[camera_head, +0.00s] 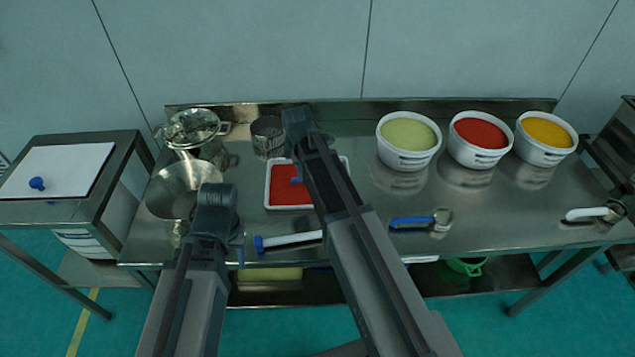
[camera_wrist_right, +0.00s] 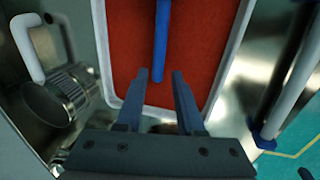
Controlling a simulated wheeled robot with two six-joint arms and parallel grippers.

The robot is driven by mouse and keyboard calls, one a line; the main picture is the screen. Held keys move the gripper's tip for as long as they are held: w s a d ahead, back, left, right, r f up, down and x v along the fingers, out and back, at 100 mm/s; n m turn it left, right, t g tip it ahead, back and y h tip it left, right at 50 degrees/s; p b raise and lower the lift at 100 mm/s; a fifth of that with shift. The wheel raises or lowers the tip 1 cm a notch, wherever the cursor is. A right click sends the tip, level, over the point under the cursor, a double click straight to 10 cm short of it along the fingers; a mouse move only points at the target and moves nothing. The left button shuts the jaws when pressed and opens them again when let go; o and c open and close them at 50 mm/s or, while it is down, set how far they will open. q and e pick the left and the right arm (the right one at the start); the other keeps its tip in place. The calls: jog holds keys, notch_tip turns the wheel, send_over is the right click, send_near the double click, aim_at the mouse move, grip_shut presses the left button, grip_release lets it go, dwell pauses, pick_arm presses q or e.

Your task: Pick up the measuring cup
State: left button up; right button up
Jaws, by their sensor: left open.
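A metal cylindrical cup (camera_head: 267,136), which looks like the measuring cup, stands at the back left of the metal table. My right gripper (camera_wrist_right: 160,74) is open above the tray. A blue handle appears between its fingertips, but I cannot tell whether they touch it. My left gripper (camera_head: 237,240) is open near the table's front left; its arm partly hides its fingers. It is well away from the cup.
A white-rimmed tray (camera_head: 268,186) holds red material and a blue-handled tool. A metal bowl (camera_head: 180,190) and pot (camera_head: 195,125) stand left. A white-handled tool (camera_head: 290,241) lies in front. Three filled tubs stand at the back right.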

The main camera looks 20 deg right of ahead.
jog(key=f+b, duration=0.2)
jog(key=f, duration=0.1)
jog(key=w+f+b, duration=0.1)
jog(key=b, duration=0.1)
jog(key=shift+d+f, duration=0.25)
jog(key=shift+f, duration=0.05)
jog(key=shift+r, duration=0.1)
jog(key=shift+c, duration=0.3)
grip_shut()
dwell(0.6)
